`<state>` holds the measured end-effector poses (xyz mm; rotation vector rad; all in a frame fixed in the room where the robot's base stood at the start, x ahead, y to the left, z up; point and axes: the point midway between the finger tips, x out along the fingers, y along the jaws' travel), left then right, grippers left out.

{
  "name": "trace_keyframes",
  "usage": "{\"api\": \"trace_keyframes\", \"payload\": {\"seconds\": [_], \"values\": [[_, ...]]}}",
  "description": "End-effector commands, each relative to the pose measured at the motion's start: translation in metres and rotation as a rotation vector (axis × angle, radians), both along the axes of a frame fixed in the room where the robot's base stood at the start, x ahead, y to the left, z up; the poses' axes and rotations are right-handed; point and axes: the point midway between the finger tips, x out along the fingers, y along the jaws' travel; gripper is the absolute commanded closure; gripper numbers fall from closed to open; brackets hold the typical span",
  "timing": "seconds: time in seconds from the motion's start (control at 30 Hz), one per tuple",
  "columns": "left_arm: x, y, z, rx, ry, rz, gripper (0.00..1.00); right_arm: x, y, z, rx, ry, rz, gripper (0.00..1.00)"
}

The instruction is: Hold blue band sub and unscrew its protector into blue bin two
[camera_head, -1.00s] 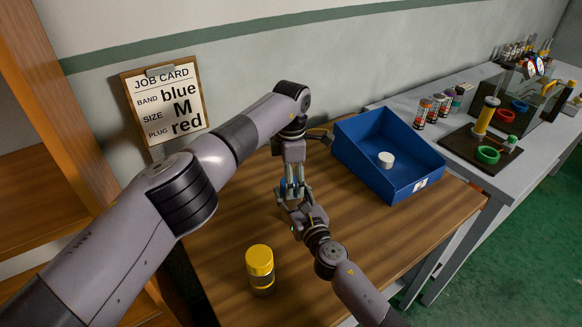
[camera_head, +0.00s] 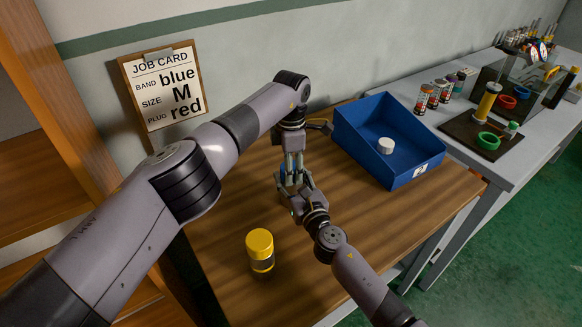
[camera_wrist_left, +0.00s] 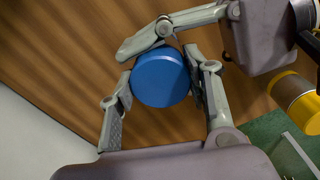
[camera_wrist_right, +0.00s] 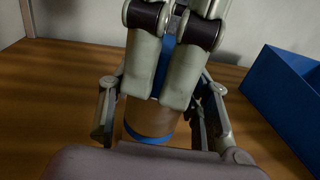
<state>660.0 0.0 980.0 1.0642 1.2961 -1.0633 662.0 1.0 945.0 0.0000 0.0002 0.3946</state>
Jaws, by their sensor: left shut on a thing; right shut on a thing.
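The blue band sub stands between my two grippers. Its brown body with a blue band (camera_wrist_right: 148,136) shows in the right wrist view. Its blue round protector (camera_wrist_left: 160,78) is on top, seen end-on in the left wrist view. My left gripper (camera_head: 290,166) reaches down from above, shut on the protector, its fingers (camera_wrist_right: 164,85) on either side. My right gripper (camera_head: 297,188) comes from the near side, shut around the body below. In the head view the grippers hide most of the sub. The blue bin (camera_head: 350,150) stands to the right, with a white round cap (camera_head: 386,145) inside.
A yellow-capped sub (camera_head: 260,250) stands at the table's near side. A job card (camera_head: 162,92) on the wall reads blue, M, red. A grey bench (camera_head: 480,160) at right holds bottles and fixtures.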

Motion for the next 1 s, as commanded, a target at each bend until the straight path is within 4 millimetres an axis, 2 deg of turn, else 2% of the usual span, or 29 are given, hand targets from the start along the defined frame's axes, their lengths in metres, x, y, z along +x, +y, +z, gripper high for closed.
{"api": "trace_keyframes", "payload": {"seconds": [0.2, 0.33, 0.6, 0.87, 0.9, 1.0], "values": [[-0.0006, -0.0005, 0.0001, 0.000, 0.002, 0.000, 0.89, 0.0001, -0.0001, 0.0000, 0.001, 0.000, -0.001, 1.00], [-0.0007, -0.0005, 0.0001, -0.001, 0.003, 0.046, 0.89, 0.0002, -0.0001, 0.0000, 0.001, 0.000, -0.001, 1.00], [-0.0009, -0.0007, 0.0001, -0.001, 0.003, 0.286, 0.89, 0.0004, -0.0004, -0.0001, 0.001, 0.000, -0.002, 1.00], [-0.0013, -0.0008, -0.0002, -0.001, 0.005, 0.294, 0.89, 0.0005, -0.0006, -0.0001, 0.001, 0.000, -0.002, 1.00], [-0.0013, -0.0007, -0.0002, 0.000, 0.005, 0.294, 0.54, 0.0005, -0.0007, -0.0001, 0.001, 0.000, -0.002, 1.00], [-0.0013, -0.0007, -0.0002, 0.000, 0.005, 0.293, 0.47, 0.0005, -0.0008, -0.0001, 0.001, 0.000, -0.002, 1.00]]}}
